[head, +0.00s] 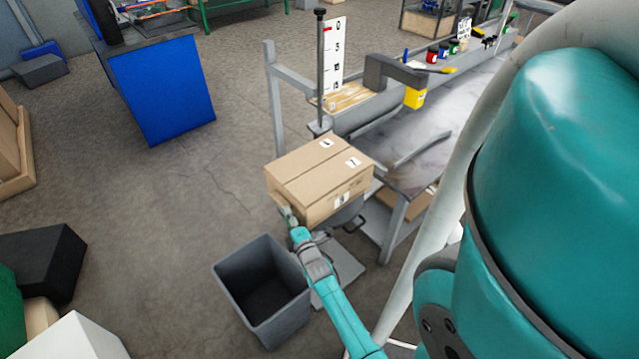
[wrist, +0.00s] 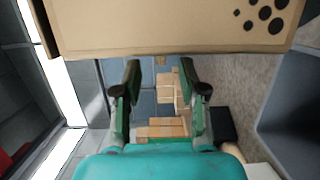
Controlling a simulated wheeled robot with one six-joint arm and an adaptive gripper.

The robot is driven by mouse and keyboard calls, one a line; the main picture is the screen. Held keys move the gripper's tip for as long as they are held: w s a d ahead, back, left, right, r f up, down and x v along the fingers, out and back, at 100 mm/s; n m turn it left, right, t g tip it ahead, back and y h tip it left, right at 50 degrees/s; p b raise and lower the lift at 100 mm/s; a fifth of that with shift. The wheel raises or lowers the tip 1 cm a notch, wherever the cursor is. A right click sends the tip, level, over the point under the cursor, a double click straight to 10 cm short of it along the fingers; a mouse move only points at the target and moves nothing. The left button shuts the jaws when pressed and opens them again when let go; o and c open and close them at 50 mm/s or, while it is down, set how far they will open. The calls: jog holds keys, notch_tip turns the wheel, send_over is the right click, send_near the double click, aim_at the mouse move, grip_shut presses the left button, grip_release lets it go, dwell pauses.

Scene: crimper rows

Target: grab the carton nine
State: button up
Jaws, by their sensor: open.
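A brown cardboard carton (head: 300,165) sits on a dark round support beside the workbench in the head view. It has small white labels with dark marks on its top and front; I cannot read a sure nine. Its side fills the top of the wrist view (wrist: 150,25), with several dark dots at the right. My gripper (head: 287,214) is at the carton's near left corner in the head view. In the wrist view my gripper (wrist: 163,85) is open, with nothing between its fingers. The fingertips are close to the carton's lower edge; I cannot tell whether they touch.
A grey open bin (head: 262,290) stands on the floor just below the carton. The workbench (head: 440,130) with a yellow tag (head: 415,98) and a measuring board (head: 334,55) is behind and right. A blue cabinet (head: 162,92) stands at the back left. Open floor lies left.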

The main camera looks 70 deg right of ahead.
aim_at(282, 206)
jog(key=shift+x, duration=2.5)
jog(key=shift+w+a, duration=0.15)
grip_shut()
